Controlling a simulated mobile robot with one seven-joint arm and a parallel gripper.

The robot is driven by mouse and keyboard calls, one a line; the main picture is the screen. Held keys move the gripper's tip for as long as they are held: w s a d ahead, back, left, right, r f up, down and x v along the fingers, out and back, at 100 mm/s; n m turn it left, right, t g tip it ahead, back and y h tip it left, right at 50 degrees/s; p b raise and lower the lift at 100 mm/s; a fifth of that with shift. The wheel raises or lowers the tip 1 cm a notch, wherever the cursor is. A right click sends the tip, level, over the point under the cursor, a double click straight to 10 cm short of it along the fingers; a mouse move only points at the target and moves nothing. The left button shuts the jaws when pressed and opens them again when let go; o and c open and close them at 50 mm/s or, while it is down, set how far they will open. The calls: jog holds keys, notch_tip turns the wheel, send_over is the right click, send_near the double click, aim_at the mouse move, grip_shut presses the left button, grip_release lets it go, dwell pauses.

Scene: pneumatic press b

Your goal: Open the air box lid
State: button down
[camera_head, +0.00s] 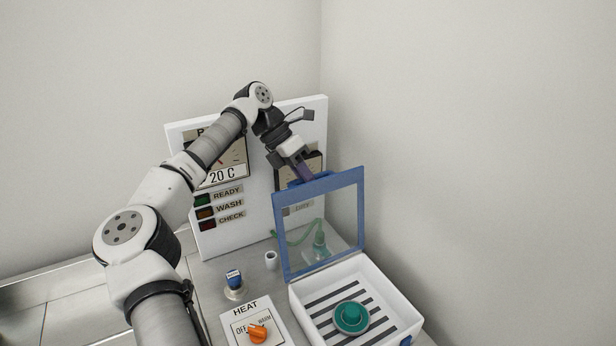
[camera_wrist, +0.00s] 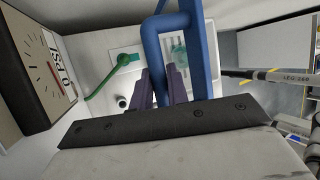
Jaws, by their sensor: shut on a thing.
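The air box (camera_head: 398,304) is a white open box at the lower right of the head view. Its lid (camera_head: 278,240), a blue frame around a clear pane, stands raised, close to upright, at the back of the box. My gripper (camera_head: 304,173) is at the lid's top edge, its purple fingers shut on the blue lid handle. In the wrist view the fingers (camera_wrist: 161,80) are beside the looped blue handle (camera_wrist: 152,50), which partly hides the contact. A teal round part (camera_head: 351,316) lies on the striped floor inside the box.
A white panel (camera_head: 262,200) with gauges and READY, WASH and CHECK labels stands behind my arm. A HEAT switch with an orange knob (camera_head: 257,333), a blue-topped knob (camera_head: 234,279) and a small white cup (camera_head: 271,260) are left of the box. A green hose (camera_wrist: 103,83) runs nearby.

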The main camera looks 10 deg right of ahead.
jog(key=shift+a+f, duration=0.1)
jog(key=shift+f, duration=0.3)
jog(key=c, duration=1.8)
grip_release()
jog(key=o, duration=0.4)
jog(key=shift+w+f, duration=0.1)
jog(key=shift+w, duration=0.15)
jog(key=shift+o, duration=0.2)
jog(key=shift+s+r, duration=0.1)
jog(key=shift+r, duration=0.2)
jog(key=v, duration=1.3)
jog(key=shift+r, duration=0.3)
